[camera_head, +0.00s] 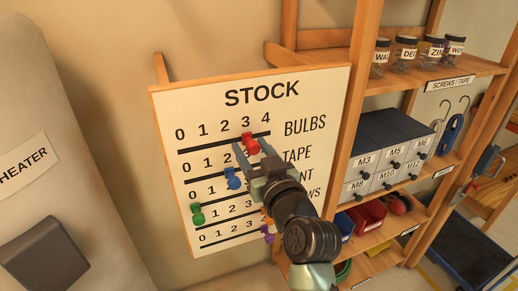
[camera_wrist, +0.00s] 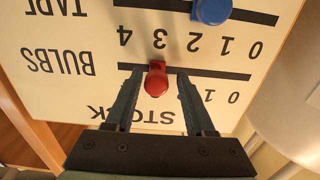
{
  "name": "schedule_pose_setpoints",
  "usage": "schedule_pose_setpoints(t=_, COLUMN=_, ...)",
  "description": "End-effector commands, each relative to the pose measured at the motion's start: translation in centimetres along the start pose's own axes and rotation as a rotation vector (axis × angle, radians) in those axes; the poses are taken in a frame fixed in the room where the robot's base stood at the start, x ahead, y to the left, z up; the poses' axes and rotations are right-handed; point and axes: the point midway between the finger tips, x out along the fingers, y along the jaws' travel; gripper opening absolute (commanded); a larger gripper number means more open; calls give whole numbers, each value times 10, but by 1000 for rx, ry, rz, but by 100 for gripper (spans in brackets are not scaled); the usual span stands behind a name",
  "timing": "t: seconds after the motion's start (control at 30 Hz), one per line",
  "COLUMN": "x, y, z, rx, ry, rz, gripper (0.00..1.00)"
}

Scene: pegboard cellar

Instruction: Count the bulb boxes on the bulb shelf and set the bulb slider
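The STOCK board (camera_head: 215,100) hangs on the wall with labelled number rows. The red bulb slider (camera_head: 251,144) sits on the top BULBS line, below the 3. My gripper (camera_head: 248,150) is at the board over this slider. In the wrist view, upside down, the red slider (camera_wrist: 157,78) stands between the two fingers of my gripper (camera_wrist: 159,74). The fingers are open, with a gap on each side. The fingers partly hide the BULBS numbers there. No bulb boxes and no shelf labelled for bulbs show.
A blue slider (camera_head: 233,178) is on the TAPE line, a green one (camera_head: 198,215) lower left, a purple one (camera_head: 267,235) partly behind my arm. A wooden shelf (camera_head: 440,80) with jars and drawers (camera_head: 385,150) stands right. A heater (camera_head: 40,130) stands left.

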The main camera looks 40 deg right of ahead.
Motion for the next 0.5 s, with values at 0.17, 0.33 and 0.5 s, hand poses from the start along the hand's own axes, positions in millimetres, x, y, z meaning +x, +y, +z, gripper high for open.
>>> schedule_pose_setpoints(t=0.17, x=0, y=0, z=0, rx=0, ry=0, rz=-1, gripper=88)
schedule_pose_setpoints(t=0.33, x=0, y=-1, z=0, rx=0, ry=1, rz=-1, gripper=100)
schedule_pose_setpoints(t=0.5, x=-1, y=-1, z=0, rx=0, ry=1, rz=-1, gripper=100)
